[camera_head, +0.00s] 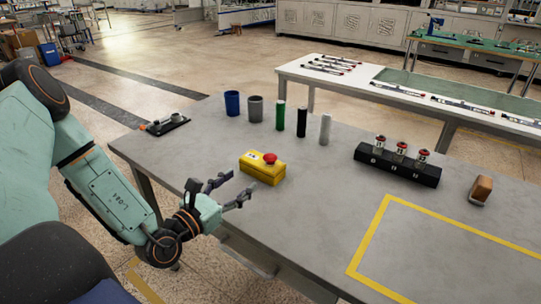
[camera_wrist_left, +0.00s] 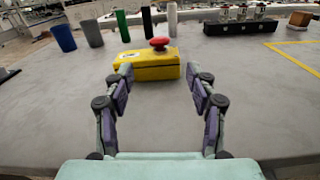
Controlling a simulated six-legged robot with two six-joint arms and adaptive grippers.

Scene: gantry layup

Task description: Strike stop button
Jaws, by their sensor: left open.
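The stop button is a red mushroom head (camera_head: 270,158) on a yellow box (camera_head: 262,172) standing on the grey table. In the left wrist view the red head (camera_wrist_left: 159,43) and the yellow box (camera_wrist_left: 150,66) are straight ahead, beyond the fingertips. My left gripper (camera_head: 236,188) is open and empty at the table's near edge, just in front of and to the left of the box. In the left wrist view its two fingers (camera_wrist_left: 160,78) are spread apart, with bare table between them. My right gripper is in neither view.
Behind the box stand a blue cup (camera_head: 232,104), a grey cup (camera_head: 255,108) and green, black and white cylinders (camera_head: 302,121). A black block with several red-topped items (camera_head: 398,166) and a brown block (camera_head: 480,190) are to the right. A yellow-taped area (camera_head: 372,228) is clear.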

